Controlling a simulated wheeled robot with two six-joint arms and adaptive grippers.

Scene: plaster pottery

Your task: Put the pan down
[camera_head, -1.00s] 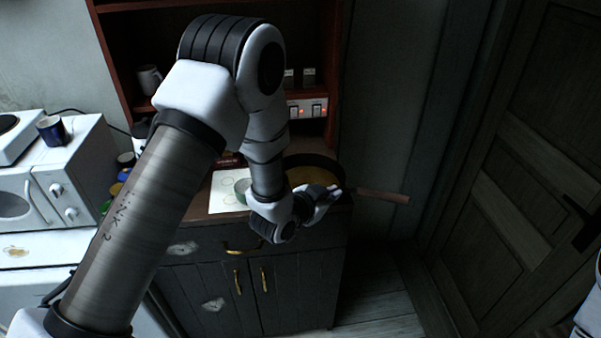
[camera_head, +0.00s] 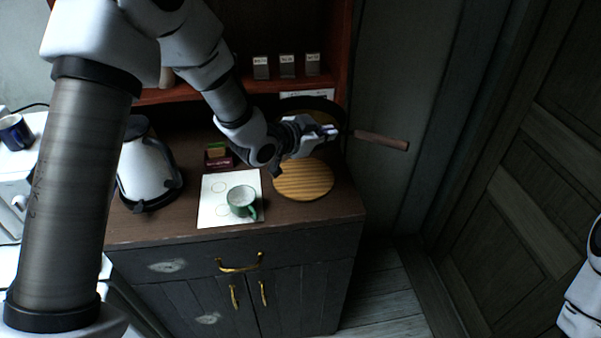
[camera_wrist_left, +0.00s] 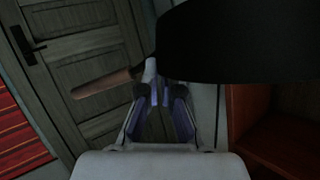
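The dark pan (camera_head: 337,110) is at the back right of the counter, behind the round wooden board (camera_head: 303,181). Its brown handle (camera_head: 381,140) points right, past the counter's side. My left gripper (camera_head: 328,133) is at the pan's near side, where the handle begins, and looks shut on it. In the left wrist view the fingers (camera_wrist_left: 158,98) meet at the pale root of the handle (camera_wrist_left: 104,84), with the black pan (camera_wrist_left: 240,42) above right. The gripper hides part of the pan. The board is bare where it shows. My right gripper is out of view.
A green mug (camera_head: 241,200) stands on a white sheet (camera_head: 213,212) left of the board. A white kettle (camera_head: 147,170) is farther left, with a small box (camera_head: 218,157) between. Small labelled boxes (camera_head: 287,66) stand on the shelf behind.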

